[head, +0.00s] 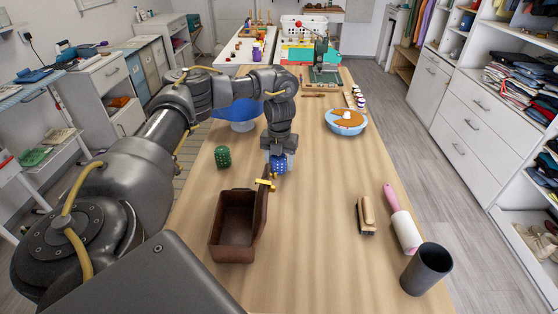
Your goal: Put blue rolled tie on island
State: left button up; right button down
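The blue rolled tie (279,163), dotted with lighter spots, is at the tip of my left gripper (279,156). The gripper points down and appears shut on the tie, though its fingertips are small and partly hidden. The tie is over the wooden island top (310,215), just beyond an open brown box (235,226). I cannot tell whether the tie touches the surface. My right gripper is not in view.
A green rolled roll (223,157) stands left of the tie. A brush (366,215), a pink-handled lint roller (402,225) and a dark cup (427,268) are at the right. The middle right of the top is clear.

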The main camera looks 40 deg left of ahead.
pick_arm(q)
jog(key=shift+o, duration=0.9)
notch_tip(320, 180, up, 11)
jog(key=shift+r+p, duration=0.1)
jog(key=shift+p, duration=0.8)
jog(key=shift+r, duration=0.6)
